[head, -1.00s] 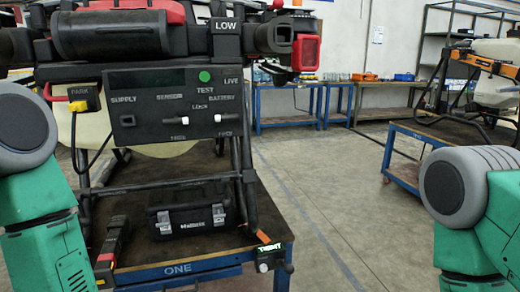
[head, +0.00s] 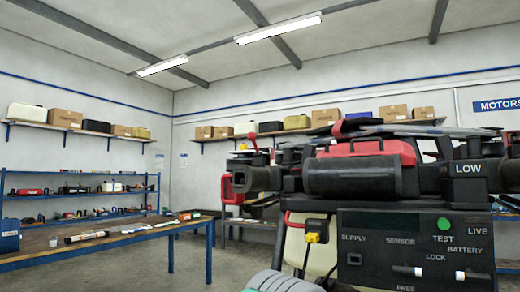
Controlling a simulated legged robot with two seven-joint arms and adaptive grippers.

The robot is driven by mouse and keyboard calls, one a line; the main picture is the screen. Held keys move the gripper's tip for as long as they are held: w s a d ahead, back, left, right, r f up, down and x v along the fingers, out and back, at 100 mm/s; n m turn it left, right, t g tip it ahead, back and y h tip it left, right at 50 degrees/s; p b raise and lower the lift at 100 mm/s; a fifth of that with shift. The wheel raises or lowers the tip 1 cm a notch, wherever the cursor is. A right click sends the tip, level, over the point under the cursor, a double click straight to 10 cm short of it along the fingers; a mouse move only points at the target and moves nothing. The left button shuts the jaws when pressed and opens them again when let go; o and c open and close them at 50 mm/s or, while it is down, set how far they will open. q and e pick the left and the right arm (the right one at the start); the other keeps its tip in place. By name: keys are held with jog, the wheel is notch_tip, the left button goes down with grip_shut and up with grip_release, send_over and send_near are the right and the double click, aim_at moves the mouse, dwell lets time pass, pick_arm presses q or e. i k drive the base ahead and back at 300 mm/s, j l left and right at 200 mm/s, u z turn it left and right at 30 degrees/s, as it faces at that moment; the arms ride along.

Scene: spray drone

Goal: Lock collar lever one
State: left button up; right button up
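The spray drone (head: 360,172) stands at the right, dark with a red-trimmed black body. At its left end is a black round collar-like part (head: 258,179) with a red piece (head: 231,190) beside it. A thin red lever-like part (head: 254,145) sticks up above that end. I cannot tell which part is collar lever one. A block marked LOW (head: 467,169) is at the right. Below is a black panel (head: 415,250) with a green round light and two white toggles near LOCK and FREE. Neither gripper shows; only a grey part of my arm is at the bottom edge.
A workbench (head: 100,243) with small items stands at the left, before a blue shelf rack (head: 80,190). Wall shelves (head: 60,126) hold boxes and cases. A yellow connector (head: 312,237) hangs left of the panel. Bare floor shows between bench and drone.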

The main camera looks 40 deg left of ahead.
aim_at(251, 135)
jog(key=l+u, duration=0.15)
jog(key=u, duration=0.25)
jog(key=i+l+u, duration=0.1)
jog(key=u, duration=0.35)
jog(key=l+u, duration=0.2)
jog(key=u, duration=0.2)
jog(key=l+u, duration=0.15)
jog(key=u, duration=0.3)
